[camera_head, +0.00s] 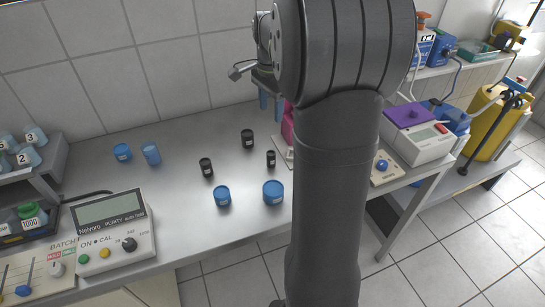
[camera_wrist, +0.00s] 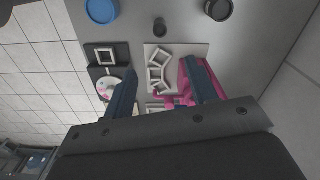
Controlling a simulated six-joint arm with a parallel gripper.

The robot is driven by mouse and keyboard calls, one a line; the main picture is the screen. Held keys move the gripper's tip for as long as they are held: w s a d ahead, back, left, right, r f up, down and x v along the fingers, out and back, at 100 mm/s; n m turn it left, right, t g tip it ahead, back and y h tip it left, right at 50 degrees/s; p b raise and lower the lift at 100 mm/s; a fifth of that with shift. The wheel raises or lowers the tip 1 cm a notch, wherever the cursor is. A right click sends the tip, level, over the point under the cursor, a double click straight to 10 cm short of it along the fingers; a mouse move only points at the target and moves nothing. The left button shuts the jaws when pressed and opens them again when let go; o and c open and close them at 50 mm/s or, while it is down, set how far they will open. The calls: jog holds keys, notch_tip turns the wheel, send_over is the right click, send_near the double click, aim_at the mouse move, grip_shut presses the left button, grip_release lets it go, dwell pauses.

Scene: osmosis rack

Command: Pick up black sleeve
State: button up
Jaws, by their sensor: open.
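Three black cylinders that could be the sleeve stand on the grey bench in the head view: one at left (camera_head: 206,167), one at the back (camera_head: 247,138) and a smaller one (camera_head: 270,158) nearest my arm. In the wrist view a small black cylinder (camera_wrist: 159,27) and a larger dark one (camera_wrist: 218,8) show near the top edge. My gripper (camera_head: 270,103) is above the bench, partly hidden by my arm. In the wrist view its blue fingers (camera_wrist: 160,68) are apart with nothing held, over a pale board (camera_wrist: 177,49).
Several blue cylinders, including a wide one (camera_head: 273,191), stand around the black ones. A pink object (camera_head: 288,124) is close by the gripper. A Nelvoro meter (camera_head: 115,230) sits front left, a purple-topped device (camera_head: 412,117) at right.

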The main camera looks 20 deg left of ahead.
jog(key=n, duration=1.6)
send_near(271, 153)
notch_tip(271, 153, down, 11)
jog(key=shift+r, duration=0.2)
jog(key=c, duration=1)
